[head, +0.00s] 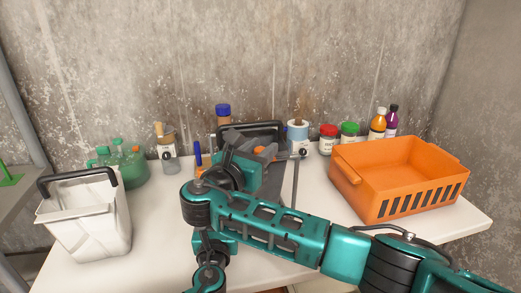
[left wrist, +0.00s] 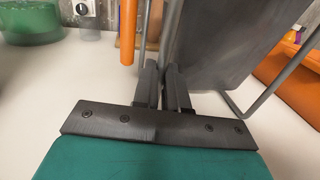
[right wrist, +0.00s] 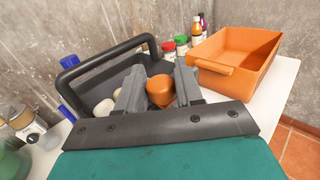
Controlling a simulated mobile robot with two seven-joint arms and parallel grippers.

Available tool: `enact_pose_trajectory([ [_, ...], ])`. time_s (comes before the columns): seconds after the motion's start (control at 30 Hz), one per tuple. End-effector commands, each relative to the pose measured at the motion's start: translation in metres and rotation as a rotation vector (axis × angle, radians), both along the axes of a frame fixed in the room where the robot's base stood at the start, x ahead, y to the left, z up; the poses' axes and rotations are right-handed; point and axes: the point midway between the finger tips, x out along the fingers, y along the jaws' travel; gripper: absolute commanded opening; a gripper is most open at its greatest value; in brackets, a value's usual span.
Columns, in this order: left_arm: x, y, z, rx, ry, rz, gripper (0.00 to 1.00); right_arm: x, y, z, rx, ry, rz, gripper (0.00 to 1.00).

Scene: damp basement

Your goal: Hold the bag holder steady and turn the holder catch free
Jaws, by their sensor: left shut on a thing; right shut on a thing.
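The bag holder (head: 294,186) is a grey panel with thin rod legs, standing mid-table; its panel (left wrist: 225,40) and a rod (left wrist: 169,30) show large in the left wrist view. The holder catch (right wrist: 160,89) is a rounded orange knob between my right fingertips; a bit of it (head: 258,149) shows in the head view. My right gripper (right wrist: 160,85) is shut on it from above. My left gripper (left wrist: 164,78) is shut on a grey rod of the holder. In the head view my right arm covers much of the holder, and I cannot make out my left fingertips.
A dark bin with a black handle (right wrist: 100,57) stands behind. An orange crate (head: 368,190) is at the right, a white bucket (head: 88,225) at the left. Bottles and jars line the wall. An orange cylinder (left wrist: 128,32) hangs beside my left fingers.

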Motion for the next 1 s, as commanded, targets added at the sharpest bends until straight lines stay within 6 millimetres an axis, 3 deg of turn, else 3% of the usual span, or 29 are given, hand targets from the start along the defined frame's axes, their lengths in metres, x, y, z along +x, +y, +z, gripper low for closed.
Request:
enact_pose_trajectory([
  [0.63, 0.0000, 0.0003, -0.0003, -0.001, 0.001, 0.001, 0.00, -0.0005, 0.0007, 0.0010, -0.001, -0.003, -0.045, 0.05],
  [0.67, 0.0000, 0.0003, -0.0003, -0.001, 0.001, 0.001, 0.00, -0.0005, 0.0007, 0.0010, -0.001, -0.003, -0.045, 0.39],
  [0.83, 0.0000, 0.0003, -0.0002, -0.001, 0.001, 0.001, 0.00, -0.0005, 0.0005, 0.0008, -0.002, -0.003, -0.045, 0.55],
  [1.0, 0.0000, 0.0003, -0.0002, -0.001, 0.001, 0.001, 0.00, -0.0004, 0.0003, 0.0005, -0.001, -0.002, -0.045, 0.55],
])
